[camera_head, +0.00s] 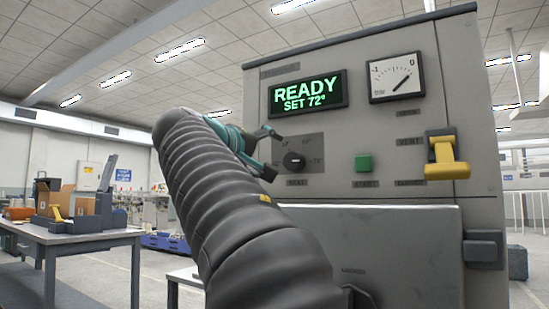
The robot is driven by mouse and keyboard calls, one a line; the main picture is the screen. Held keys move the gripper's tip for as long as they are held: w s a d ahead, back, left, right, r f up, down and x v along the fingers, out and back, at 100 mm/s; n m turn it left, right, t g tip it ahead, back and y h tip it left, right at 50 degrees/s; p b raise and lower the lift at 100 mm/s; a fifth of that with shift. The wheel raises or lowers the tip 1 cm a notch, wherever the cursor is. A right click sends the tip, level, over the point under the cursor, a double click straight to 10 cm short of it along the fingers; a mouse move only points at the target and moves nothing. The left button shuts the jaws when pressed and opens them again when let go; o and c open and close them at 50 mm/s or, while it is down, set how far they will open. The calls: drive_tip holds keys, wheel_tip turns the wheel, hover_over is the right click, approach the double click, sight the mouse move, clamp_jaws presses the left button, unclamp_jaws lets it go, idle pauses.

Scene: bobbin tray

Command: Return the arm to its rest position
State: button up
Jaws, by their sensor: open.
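My arm, in a dark ribbed sleeve, rises from the bottom middle of the head view and bends over at the top. My gripper (268,152) is at its end, with teal and dark parts. It is open, with its fingers apart and nothing seen between them. I cannot tell whether a finger touches the panel. My arm hides part of the panel's lower left.
The grey machine (390,120) fills the right. It bears a display (308,94) reading READY SET 72°, a gauge (396,77), a green button (364,162) and a yellow lever (446,156). A table (75,236) with boxes stands at left.

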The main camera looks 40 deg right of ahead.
drive_tip(key=shift+s+a, duration=0.2)
drive_tip(key=shift+a, duration=0.2)
idle(0.3)
drive_tip(key=w+a+f+n+t+y, duration=0.1)
drive_tip(key=w+a+f+y, duration=0.1)
drive_tip(key=w+f, duration=0.3)
drive_tip(key=w+a+f+n+t+y, duration=0.1)
drive_tip(key=w+f+y, duration=0.1)
drive_tip(key=f, duration=0.5)
drive_tip(key=s+a+f+n+g+y, duration=0.1)
drive_tip(key=a+f+y, duration=0.2)
drive_tip(key=f, duration=0.5)
drive_tip(key=a+f+y, duration=0.2)
drive_tip(key=f, duration=0.5)
drive_tip(key=s+a+f+g+y+p, duration=0.1)
drive_tip(key=s+a+f+y, duration=0.2)
drive_tip(key=s+a+f, duration=0.3)
drive_tip(key=s+a+f+m+g+y+p, duration=0.1)
drive_tip(key=s+a+f+y, duration=0.3)
drive_tip(key=s+f, duration=1.3)
wheel_tip(320, 180, down, 3)
drive_tip(key=shift+s+a+r+m+y, duration=0.2)
drive_tip(key=shift+a+m+y, duration=0.1)
drive_tip(key=shift+a, duration=0.9)
